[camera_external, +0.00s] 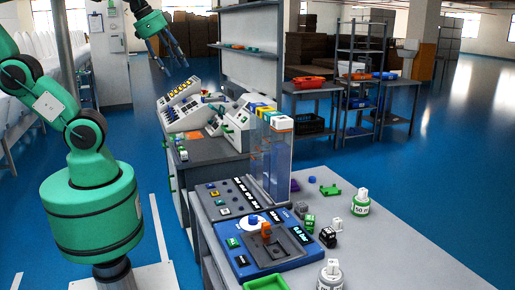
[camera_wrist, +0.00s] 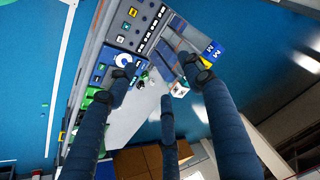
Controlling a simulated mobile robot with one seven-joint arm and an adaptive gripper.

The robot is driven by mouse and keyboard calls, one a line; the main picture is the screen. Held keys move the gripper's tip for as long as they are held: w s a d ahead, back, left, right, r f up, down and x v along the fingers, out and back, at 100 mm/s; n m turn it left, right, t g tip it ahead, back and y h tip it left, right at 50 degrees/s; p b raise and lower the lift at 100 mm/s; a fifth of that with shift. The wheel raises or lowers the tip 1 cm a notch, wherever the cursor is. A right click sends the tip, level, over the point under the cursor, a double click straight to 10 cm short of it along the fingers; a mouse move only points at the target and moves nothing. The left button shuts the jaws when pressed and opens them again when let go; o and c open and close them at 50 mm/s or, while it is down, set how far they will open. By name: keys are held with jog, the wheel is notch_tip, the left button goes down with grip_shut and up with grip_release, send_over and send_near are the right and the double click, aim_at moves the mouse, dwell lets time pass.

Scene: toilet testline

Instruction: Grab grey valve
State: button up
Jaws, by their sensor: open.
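My gripper (camera_external: 172,64) is open and empty, high in the air at the upper left, well away from the near table. Its three dark fingers also spread across the wrist view (camera_wrist: 162,82). A grey, round-based piece with a white top (camera_external: 331,275) stands upright at the near table's front edge and looks like the grey valve, though I cannot be certain. A similar green piece with a white top (camera_external: 361,203) stands farther back. In the wrist view, fingers cover part of the table, and I cannot pick out the grey piece.
A console (camera_external: 190,105) stands behind. Shelves (camera_external: 360,80) stand farther back. The table's right side is mostly bare.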

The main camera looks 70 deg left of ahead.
jog(key=w+d+r+m, duration=0.3)
jog(key=w+d+m, duration=0.1)
jog(key=w+m, duration=0.5)
jog(key=m+g, duration=0.1)
jog(key=m, duration=2.3)
send_over(300, 204)
jog(key=s, duration=0.5)
notch_tip(300, 204, down, 4)
jog(key=f, duration=0.1)
notch_tip(300, 204, down, 38)
jog(key=shift+f, duration=0.1)
jog(key=shift+b+x, duration=1.1)
jog(key=shift+x, duration=3.1)
jog(key=shift+w, duration=0.1)
